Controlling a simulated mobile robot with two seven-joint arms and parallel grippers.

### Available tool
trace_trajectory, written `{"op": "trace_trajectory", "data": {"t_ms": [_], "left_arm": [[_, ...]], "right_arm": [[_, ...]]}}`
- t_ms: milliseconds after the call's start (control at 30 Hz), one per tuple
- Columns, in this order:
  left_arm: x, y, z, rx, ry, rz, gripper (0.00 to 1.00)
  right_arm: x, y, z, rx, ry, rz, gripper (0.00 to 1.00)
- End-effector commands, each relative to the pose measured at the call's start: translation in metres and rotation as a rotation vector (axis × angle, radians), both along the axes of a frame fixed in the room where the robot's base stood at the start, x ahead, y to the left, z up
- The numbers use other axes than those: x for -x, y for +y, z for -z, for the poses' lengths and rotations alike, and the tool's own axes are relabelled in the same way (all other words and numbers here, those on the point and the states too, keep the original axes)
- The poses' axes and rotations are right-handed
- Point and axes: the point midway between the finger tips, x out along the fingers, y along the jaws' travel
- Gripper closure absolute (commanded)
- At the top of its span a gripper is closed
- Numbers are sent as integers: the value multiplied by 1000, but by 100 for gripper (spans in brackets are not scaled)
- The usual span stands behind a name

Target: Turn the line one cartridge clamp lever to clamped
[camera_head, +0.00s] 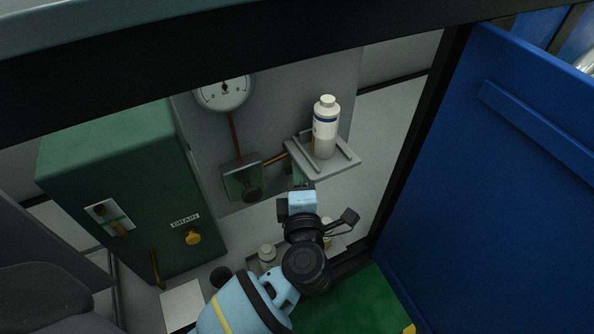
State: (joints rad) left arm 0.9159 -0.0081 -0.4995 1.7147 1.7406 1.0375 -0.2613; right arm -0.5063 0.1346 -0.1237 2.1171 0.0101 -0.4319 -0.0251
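My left gripper (298,193) reaches into the cabinet from below, a light blue block showing at its wrist. It is seen from behind, and its fingertips are mostly hidden, so I cannot tell whether it is open or shut. It is in front of and below a grey shelf (318,173) that holds an upright white bottle (325,140) with a blue band. I cannot make out a lever marked line one. My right gripper is not in view.
A green box (110,160) with a yellow drain knob (193,238) stands at the left. A dial gauge (223,94) is on the back wall. A blue door (490,200) bounds the right, and a dark frame (200,52) crosses above. Small bottles (267,255) stand low behind my arm.

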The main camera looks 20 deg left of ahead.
Motion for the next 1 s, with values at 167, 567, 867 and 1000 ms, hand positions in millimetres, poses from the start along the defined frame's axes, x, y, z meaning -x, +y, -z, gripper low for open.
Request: {"op": "trace_trajectory", "data": {"t_ms": [167, 567, 867, 1000], "left_arm": [[0, 0, 0, 0, 0, 0, 76], [0, 0, 0, -1, 0, 0, 100], [2, 3, 1, 7, -8, 0, 100], [6, 10, 3, 24, -29, -1, 100]], "right_arm": [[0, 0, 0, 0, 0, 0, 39], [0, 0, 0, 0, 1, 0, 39], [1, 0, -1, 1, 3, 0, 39], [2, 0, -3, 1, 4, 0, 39]]}}
